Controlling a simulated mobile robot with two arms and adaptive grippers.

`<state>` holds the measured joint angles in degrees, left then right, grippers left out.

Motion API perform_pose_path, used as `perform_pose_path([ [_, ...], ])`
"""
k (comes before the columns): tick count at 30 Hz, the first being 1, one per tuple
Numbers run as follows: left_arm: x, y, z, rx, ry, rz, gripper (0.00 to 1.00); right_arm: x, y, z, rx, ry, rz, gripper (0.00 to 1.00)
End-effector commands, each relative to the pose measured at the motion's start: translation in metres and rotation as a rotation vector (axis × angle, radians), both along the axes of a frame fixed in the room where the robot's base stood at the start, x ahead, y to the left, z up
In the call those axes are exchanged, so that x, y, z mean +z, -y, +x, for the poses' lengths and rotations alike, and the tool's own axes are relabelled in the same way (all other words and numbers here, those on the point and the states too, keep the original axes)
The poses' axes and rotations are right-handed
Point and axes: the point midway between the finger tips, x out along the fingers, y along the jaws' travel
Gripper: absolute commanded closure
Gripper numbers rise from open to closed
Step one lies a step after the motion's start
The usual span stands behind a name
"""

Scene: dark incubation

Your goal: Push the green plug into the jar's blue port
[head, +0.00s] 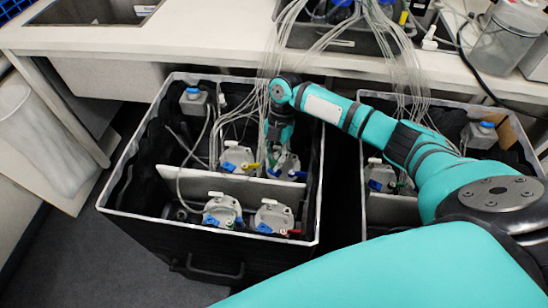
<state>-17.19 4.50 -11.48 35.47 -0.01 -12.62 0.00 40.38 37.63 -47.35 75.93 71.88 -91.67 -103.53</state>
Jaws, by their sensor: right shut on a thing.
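My right gripper (277,143) reaches down into the left black bin, over the back right jar (286,164). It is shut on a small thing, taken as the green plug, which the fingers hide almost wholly. The gripper hides part of the lid. I cannot tell whether the plug touches the port. My left gripper is not in view.
The black bin (140,216) has a pale divider (230,184) and several similar jars. Thin white tubes (268,60) hang from the bench into it, close to my arm. A second bin (384,207) stands to the right. A white bench (180,40) runs behind.

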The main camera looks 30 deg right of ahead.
Motion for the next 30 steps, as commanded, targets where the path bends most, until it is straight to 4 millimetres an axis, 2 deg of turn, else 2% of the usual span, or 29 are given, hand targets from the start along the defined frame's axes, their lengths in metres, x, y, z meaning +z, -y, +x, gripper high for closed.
perform_pose_path([
  [30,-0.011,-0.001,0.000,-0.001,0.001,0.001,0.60,-0.016,0.000,0.000,0.000,0.000,0.000,1.00],
])
